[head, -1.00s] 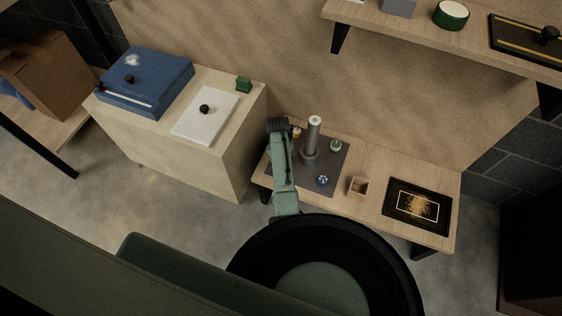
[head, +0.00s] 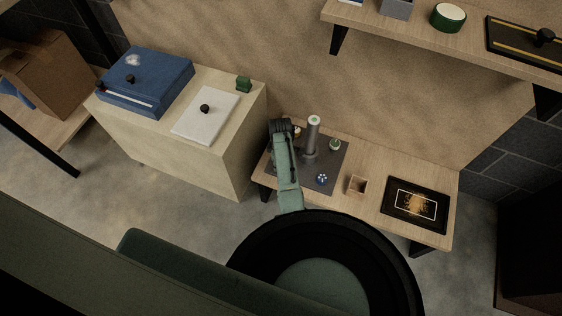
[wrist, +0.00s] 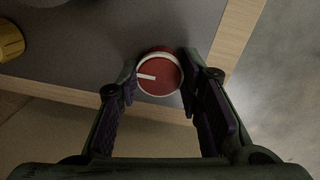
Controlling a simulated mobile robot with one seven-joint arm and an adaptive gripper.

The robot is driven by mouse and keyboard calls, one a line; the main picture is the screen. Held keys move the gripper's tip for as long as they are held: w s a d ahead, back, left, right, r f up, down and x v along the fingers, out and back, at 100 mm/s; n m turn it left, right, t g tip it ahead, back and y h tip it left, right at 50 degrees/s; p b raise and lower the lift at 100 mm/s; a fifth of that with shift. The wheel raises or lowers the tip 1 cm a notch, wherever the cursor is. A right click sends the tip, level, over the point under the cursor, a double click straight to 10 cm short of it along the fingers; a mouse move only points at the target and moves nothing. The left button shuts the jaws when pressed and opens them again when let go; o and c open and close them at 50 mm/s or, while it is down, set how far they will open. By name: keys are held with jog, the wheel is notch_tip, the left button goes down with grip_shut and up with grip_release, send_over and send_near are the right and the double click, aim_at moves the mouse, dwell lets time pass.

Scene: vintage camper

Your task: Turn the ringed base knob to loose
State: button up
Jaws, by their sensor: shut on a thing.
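A red knob (wrist: 158,75) with a white ring around it and a white pointer line shows in the wrist view, near the corner of a dark grey mat. The pointer points to the left of the picture. My gripper (wrist: 161,82) has one finger on each side of the knob and is shut on it. In the head view my gripper (head: 281,128) is at the left part of the grey mat (head: 325,168), and the arm hides the knob there. No loose or tight marking is readable.
A grey upright post (head: 312,134) stands on the mat, with a green-and-white round piece (head: 335,144) and a blue knob (head: 322,178) nearby. A yellow ribbed piece (wrist: 10,40) is left of my gripper. A wooden box (head: 357,185) and black tray (head: 417,205) are farther right.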

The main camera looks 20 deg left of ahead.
dwell(0.5)
jog(key=o, duration=1.2)
jog(key=shift+c, duration=0.2)
jog(key=shift+r, duration=0.15)
notch_tip(320, 180, up, 12)
jog(key=shift+s, duration=0.3)
